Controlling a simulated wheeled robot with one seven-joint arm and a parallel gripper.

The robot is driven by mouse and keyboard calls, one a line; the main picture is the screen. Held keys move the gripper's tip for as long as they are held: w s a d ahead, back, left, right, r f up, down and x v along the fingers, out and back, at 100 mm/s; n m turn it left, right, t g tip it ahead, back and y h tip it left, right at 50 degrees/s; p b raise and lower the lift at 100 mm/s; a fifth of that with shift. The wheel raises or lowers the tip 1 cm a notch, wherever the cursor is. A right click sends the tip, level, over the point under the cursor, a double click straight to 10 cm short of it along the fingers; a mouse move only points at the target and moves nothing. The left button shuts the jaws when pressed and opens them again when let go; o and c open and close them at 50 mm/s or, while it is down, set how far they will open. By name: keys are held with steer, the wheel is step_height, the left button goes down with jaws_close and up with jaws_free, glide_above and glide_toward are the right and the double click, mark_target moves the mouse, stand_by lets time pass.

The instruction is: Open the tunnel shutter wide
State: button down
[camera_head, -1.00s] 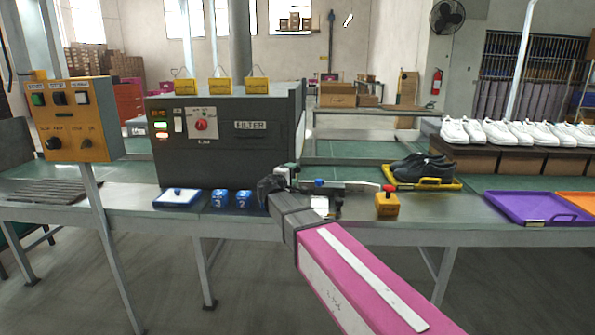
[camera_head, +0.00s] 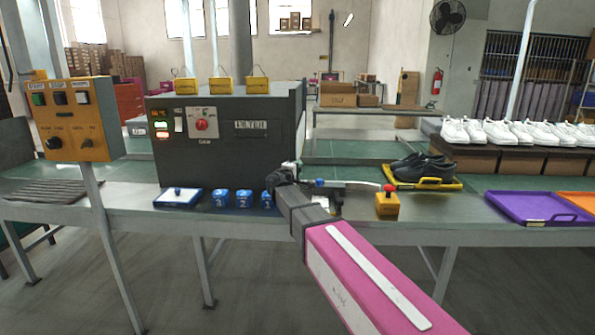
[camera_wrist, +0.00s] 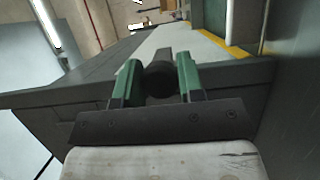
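My gripper (camera_head: 292,172) is beside the box's lower right corner, partly hidden behind my wrist. In the wrist view my gripper's two green fingers (camera_wrist: 158,62) stand apart on either side of a dark round piece (camera_wrist: 160,84). I cannot tell whether they press on it or whether it is the shutter's handle.
Blue blocks (camera_head: 221,200) and a blue-white tray (camera_head: 178,198) lie in front of the box. Right of my arm are a yellow button box (camera_head: 388,207), black shoes (camera_head: 424,169) on a yellow tray (camera_head: 455,185) and a purple tray (camera_head: 515,208). A control panel (camera_head: 75,120) stands left.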

step_height(320, 180, up, 19)
stand_by(0.6)
steer(key=c, duration=0.8)
jaws_free()
steer(key=shift+o, duration=0.2)
steer(key=v, duration=1.1)
